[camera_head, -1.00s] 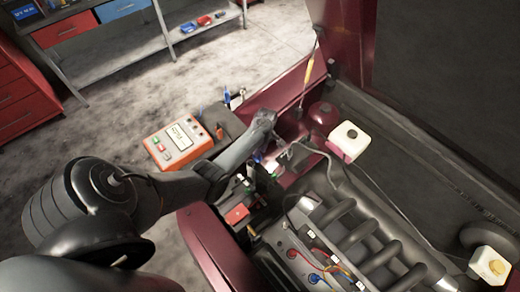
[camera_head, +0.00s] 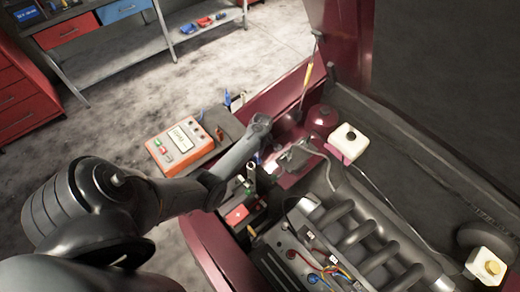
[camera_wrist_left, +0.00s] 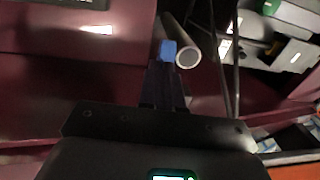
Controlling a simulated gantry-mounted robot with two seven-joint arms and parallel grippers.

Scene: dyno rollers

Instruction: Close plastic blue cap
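The small blue cap (camera_wrist_left: 168,48) shows in the left wrist view, just past the tips of my left gripper (camera_wrist_left: 166,66). A grey tube with a round open end (camera_wrist_left: 188,57) lies right beside the cap; the opening looks uncovered. The dark fingers look close together, with no clear gap. I cannot tell whether they touch the cap. In the head view my left arm reaches over the near left corner of the engine bay, and its wrist (camera_head: 260,122) hides most of the gripper. I cannot pick out the cap there. My right gripper is in neither current view.
An orange tester (camera_head: 181,145) sits left of my wrist. Hoses, a metal bracket (camera_head: 295,157) and the red-topped part (camera_head: 237,214) crowd the area below it. A white reservoir (camera_head: 348,140) and the engine manifold (camera_head: 365,235) lie to the right.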

